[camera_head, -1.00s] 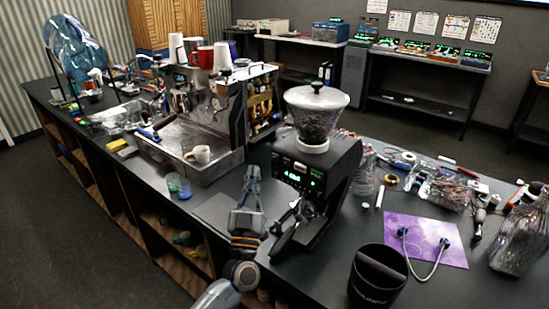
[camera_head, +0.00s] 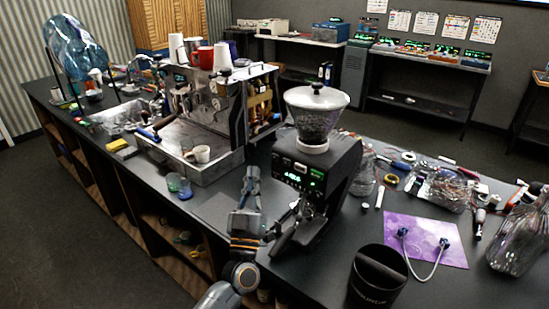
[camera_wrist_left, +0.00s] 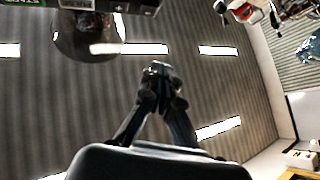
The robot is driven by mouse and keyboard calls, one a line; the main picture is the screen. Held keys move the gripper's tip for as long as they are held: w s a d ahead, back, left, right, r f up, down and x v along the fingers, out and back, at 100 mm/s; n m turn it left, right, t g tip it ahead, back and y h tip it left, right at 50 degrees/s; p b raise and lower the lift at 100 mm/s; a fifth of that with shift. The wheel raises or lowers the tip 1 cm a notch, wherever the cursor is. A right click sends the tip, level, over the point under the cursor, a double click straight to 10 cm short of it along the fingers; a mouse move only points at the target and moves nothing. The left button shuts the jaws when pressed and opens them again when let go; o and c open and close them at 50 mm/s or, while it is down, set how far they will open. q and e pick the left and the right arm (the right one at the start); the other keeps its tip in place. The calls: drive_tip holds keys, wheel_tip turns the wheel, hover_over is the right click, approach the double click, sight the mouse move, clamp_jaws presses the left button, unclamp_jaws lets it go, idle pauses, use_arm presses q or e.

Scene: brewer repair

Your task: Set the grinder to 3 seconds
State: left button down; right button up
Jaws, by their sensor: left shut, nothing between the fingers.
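The grinder (camera_head: 335,185) is a black machine with a clear bean hopper (camera_head: 316,112) on top and a lit green display (camera_head: 292,177) on its front. It stands on the dark counter to the right of the espresso machine. My left gripper (camera_head: 252,172) points up in front of the grinder's left side, apart from its face. In the left wrist view the gripper (camera_wrist_left: 160,68) has its fingertips together with nothing between them. Part of the grinder (camera_wrist_left: 85,3) and its hopper show at that view's top left. The display digits are too small to read surely. My right gripper does not show.
The espresso machine (camera_head: 205,120) with cups on top stands left of the grinder. A black knock box (camera_head: 377,278) and a purple mat (camera_head: 432,240) lie to the right. Glass jars and loose tools crowd the right side of the counter.

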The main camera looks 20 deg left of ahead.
sight(275, 157)
use_arm(q)
drive_tip(key=s+n, duration=0.1)
drive_tip(key=n, duration=0.4)
drive_tip(key=s+a+n, duration=0.1)
drive_tip(key=n, duration=0.5)
drive_tip(key=s+n+g+y, duration=0.1)
drive_tip(key=n, duration=0.5)
drive_tip(key=shift+s+a+p, duration=0.1)
drive_tip(key=shift+a+p, duration=0.1)
drive_tip(key=shift+p, duration=0.2)
drive_tip(key=w+d+b, duration=0.3)
drive_tip(key=w, duration=0.5)
drive_tip(key=shift+w, duration=0.2)
drive_tip(key=shift+f, duration=0.1)
idle(0.5)
drive_tip(key=shift+w+d+b, duration=0.15)
drive_tip(key=shift+w+b, duration=0.15)
drive_tip(key=shift+w, duration=0.1)
